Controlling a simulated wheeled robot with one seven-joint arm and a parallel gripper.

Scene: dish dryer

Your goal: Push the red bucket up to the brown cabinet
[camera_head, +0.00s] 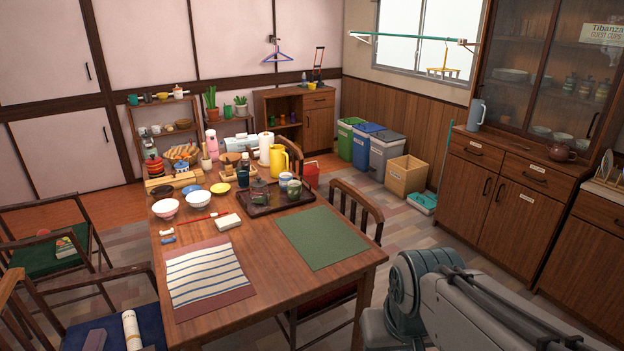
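A red bucket (311,174) shows behind the far right side of the dining table, partly hidden by the table and a chair. A low brown cabinet (320,126) with a door and an open shelf stands against the back wall, behind the bucket. The bucket looks apart from it, but its base is hidden, so the gap is hard to judge. A larger brown cabinet (490,200) with glass upper doors stands along the right wall, far from the bucket. Grey links of my arm fill the lower right, but my gripper is not in view.
The dining table (260,262) with dishes, a tray and a yellow pitcher (290,155) fills the middle. A wooden chair (357,207) stands at its right. Bins (385,152) and a cardboard box (407,177) line the right-back wall. Floor (420,236) right of the table is open.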

